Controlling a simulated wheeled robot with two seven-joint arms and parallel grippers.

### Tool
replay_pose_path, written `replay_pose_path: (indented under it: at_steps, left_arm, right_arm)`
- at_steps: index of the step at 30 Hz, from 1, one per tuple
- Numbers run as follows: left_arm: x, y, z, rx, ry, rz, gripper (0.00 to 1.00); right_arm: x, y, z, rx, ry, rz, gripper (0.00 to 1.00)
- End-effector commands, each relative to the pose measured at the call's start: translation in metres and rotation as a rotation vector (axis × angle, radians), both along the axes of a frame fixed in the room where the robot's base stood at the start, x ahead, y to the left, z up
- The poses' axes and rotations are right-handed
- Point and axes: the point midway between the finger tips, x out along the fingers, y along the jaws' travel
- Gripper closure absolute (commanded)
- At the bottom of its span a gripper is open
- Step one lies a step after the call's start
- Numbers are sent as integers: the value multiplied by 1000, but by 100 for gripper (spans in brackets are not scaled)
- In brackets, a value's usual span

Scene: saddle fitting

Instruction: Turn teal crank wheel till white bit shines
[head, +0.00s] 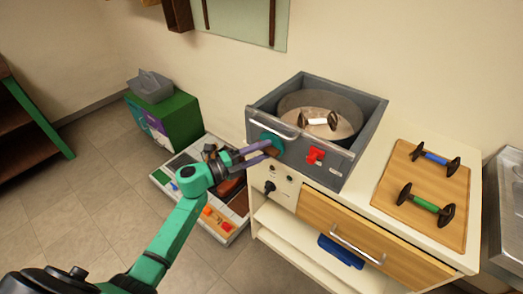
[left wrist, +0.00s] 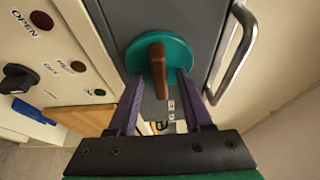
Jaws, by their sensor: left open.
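The teal crank wheel (head: 259,137) is on the front of a grey box with a round drum. In the left wrist view the teal wheel (left wrist: 181,47) has a brown grip bar (left wrist: 158,68) across it, standing nearly upright. My left gripper (head: 268,150) is open at the wheel. Its purple fingers (left wrist: 161,78) stand on either side of the brown bar, with gaps visible; contact with the wheel is unclear. A bit with a white middle (head: 319,121) and dark ends sits in the drum; I cannot tell if it shines. My right gripper is out of view.
A metal handle (left wrist: 234,52) is close beside the wheel. A red knob (head: 315,156) is on the box front. Bits with blue (head: 435,158) and green (head: 425,204) middles lie on a wooden board (head: 400,165). A tray (head: 160,177) of parts lies on the floor.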

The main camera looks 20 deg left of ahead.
Motion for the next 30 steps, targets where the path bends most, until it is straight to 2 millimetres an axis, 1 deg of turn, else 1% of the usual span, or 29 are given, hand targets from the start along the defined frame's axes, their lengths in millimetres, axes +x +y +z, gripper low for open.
replay_pose_path:
  at_steps: [1, 2, 3, 5, 14, 19, 26, 30]
  left_arm:
    - [0, 0, 0, 0, 0, 0, 50]
    - [0, 0, 0, 0, 0, 0, 61]
    - [0, 0, 0, 0, 0, 0, 77]
    - [0, 0, 0, 0, 0, 0, 100]
    - [-1, 0, -1, -8, 5, 0, 100]
    - [-1, 0, -2, -47, 21, 0, 100]
    - [-1, 0, -4, -172, 72, -2, 100]
    - [-1, -1, -5, -283, 116, -3, 100]
  right_arm:
    - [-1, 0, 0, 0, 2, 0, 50]
    - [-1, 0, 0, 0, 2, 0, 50]
    - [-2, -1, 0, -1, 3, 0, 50]
    - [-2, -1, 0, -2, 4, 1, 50]
    - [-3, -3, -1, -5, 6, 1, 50]
    - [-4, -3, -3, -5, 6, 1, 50]
    - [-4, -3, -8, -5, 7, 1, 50]
    - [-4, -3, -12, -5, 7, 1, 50]
